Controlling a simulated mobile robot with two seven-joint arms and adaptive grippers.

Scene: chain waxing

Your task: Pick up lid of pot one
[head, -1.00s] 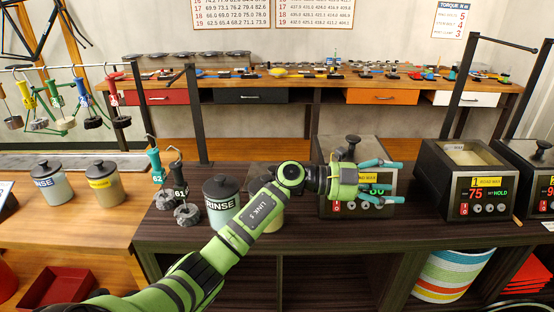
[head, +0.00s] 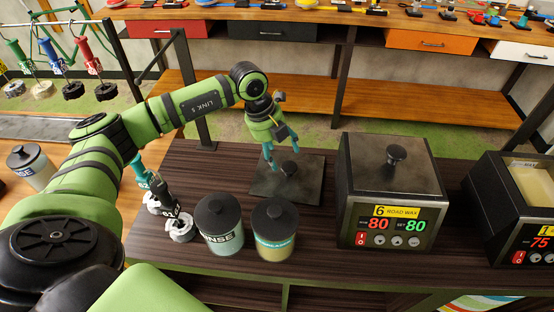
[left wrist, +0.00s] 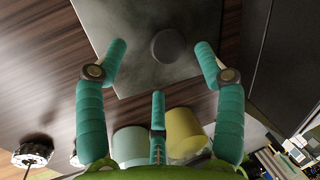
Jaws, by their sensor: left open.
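A flat, dark square lid (head: 310,190) with a round black knob (head: 289,168) lies on the dark bench top, left of the road wax pot marked 6 (head: 388,190). Pot one (head: 520,220), at the right edge, has no lid on and shows pale wax. My left gripper (head: 280,150) is open, just above the lid, with its teal fingers pointing down around the knob. In the left wrist view the knob (left wrist: 168,46) sits between the spread fingertips (left wrist: 161,52), with no clear contact. My right gripper is not in view.
Pot 6 has its own lid with a knob (head: 396,154). Two black-lidded jars (head: 219,225) and (head: 274,228) stand in front of the square lid. Chains on hooks (head: 180,228) stand left of them, near my arm. A back bench (head: 360,103) lies beyond a gap.

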